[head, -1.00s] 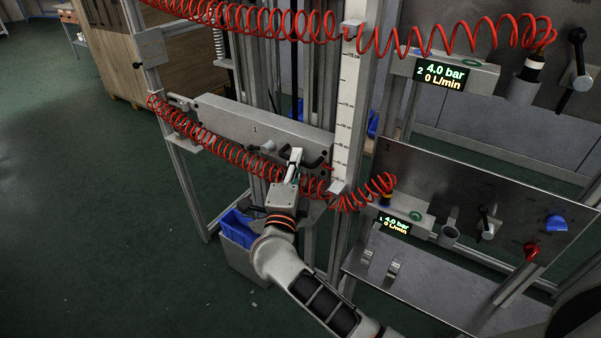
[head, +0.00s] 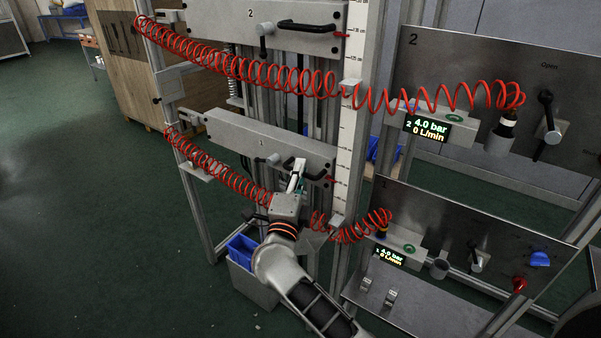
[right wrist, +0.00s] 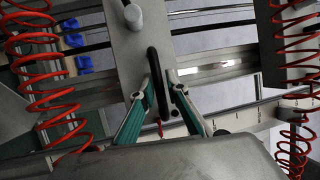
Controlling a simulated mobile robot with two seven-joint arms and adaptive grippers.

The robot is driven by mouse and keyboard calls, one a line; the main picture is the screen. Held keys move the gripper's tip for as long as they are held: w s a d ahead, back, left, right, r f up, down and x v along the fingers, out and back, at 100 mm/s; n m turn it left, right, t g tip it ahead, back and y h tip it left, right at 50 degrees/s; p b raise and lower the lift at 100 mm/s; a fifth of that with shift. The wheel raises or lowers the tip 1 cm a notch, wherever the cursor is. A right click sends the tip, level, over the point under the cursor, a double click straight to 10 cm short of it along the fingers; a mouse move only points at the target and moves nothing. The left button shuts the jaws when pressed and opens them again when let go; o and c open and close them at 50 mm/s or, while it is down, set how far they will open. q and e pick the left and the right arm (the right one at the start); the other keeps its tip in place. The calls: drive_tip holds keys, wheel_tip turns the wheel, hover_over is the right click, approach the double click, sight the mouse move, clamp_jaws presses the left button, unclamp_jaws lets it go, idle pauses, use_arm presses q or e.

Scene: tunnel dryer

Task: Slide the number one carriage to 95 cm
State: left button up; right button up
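The number one carriage (head: 240,130) is a grey plate marked 1, on upright rails at centre in the head view. Its red pointer (head: 330,180) lies beside the lower part of the white scale (head: 347,130); the figures there are too small to read. My right gripper (head: 297,170) is at the carriage's black handle (right wrist: 154,68). In the right wrist view its teal-padded fingers (right wrist: 161,80) stand on both sides of the handle, close around it. A grey clamp lever (right wrist: 133,16) sits on the plate beside the handle. My left gripper is not in view.
The number two carriage (head: 225,15) is above on the same rails. Red coiled hoses (head: 245,72) hang across the frame, the lower one (head: 220,170) close to my right arm. Valve panels (head: 470,225) stand at right. A bin with blue boxes (head: 243,248) stands below.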

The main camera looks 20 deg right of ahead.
drive_tip(key=shift+o, duration=0.2)
drive_tip(key=shift+f, duration=0.1)
drive_tip(key=shift+s+a, duration=0.1)
drive_tip(key=shift+s, duration=0.1)
drive_tip(key=v, duration=0.7)
drive_tip(key=shift+s, duration=0.15)
